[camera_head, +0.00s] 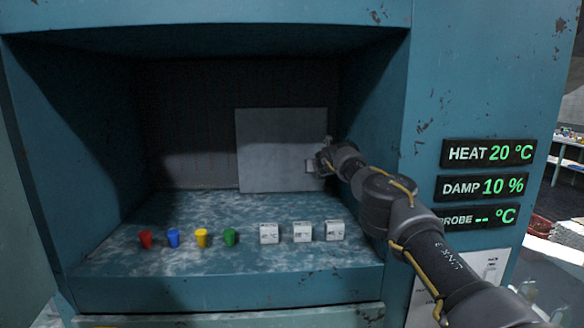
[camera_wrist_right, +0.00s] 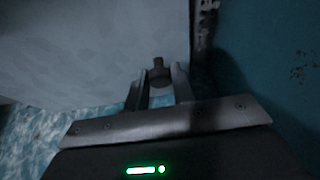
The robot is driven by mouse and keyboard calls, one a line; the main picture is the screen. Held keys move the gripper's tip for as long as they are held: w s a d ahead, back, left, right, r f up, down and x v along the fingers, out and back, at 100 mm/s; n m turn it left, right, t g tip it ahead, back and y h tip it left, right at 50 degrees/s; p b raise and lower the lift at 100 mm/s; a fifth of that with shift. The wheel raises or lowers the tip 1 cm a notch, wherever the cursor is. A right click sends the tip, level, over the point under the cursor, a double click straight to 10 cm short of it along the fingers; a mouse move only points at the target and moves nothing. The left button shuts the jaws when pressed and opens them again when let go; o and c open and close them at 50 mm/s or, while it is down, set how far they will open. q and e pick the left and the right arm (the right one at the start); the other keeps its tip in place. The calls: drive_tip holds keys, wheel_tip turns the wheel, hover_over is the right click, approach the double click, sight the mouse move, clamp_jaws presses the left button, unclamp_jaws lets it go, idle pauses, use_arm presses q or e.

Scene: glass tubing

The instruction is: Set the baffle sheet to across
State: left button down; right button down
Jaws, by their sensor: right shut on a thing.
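The baffle sheet (camera_head: 280,150) is a flat grey square panel. It stands upright inside the blue chamber, covering the right part of the back. In the right wrist view the sheet (camera_wrist_right: 90,50) fills the upper left. A small dark knob (camera_wrist_right: 159,72) shows at its right edge. My right gripper (camera_head: 322,160) reaches into the chamber at the sheet's right edge. In the wrist view the right gripper (camera_wrist_right: 160,85) has its two fingers on either side of the knob, shut on it. My left gripper is not in view.
Red (camera_head: 145,239), blue (camera_head: 173,237), yellow (camera_head: 201,237) and green (camera_head: 229,236) cups stand in a row on the chamber floor. Several white labelled cubes (camera_head: 302,231) stand to their right. Displays (camera_head: 488,152) on the right read HEAT 20 °C, DAMP 10 % and a blank PROBE.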

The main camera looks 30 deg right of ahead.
drive_tip(key=shift+s+d+r, duration=0.1)
drive_tip(key=shift+s+d, duration=0.2)
drive_tip(key=shift+d, duration=0.3)
drive_tip(key=shift+s+d+r, duration=0.1)
drive_tip(key=shift+s+d, duration=0.15)
drive_tip(key=shift+d, duration=0.3)
drive_tip(key=c, duration=1.5)
unclamp_jaws()
drive_tip(key=shift+o, duration=1.3)
drive_tip(key=shift+s+a, duration=0.1)
drive_tip(key=shift+a, duration=0.05)
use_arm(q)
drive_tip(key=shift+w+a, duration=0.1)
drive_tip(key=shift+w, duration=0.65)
use_arm(e)
drive_tip(key=shift+o, duration=0.3)
drive_tip(key=shift+s+a, duration=0.1)
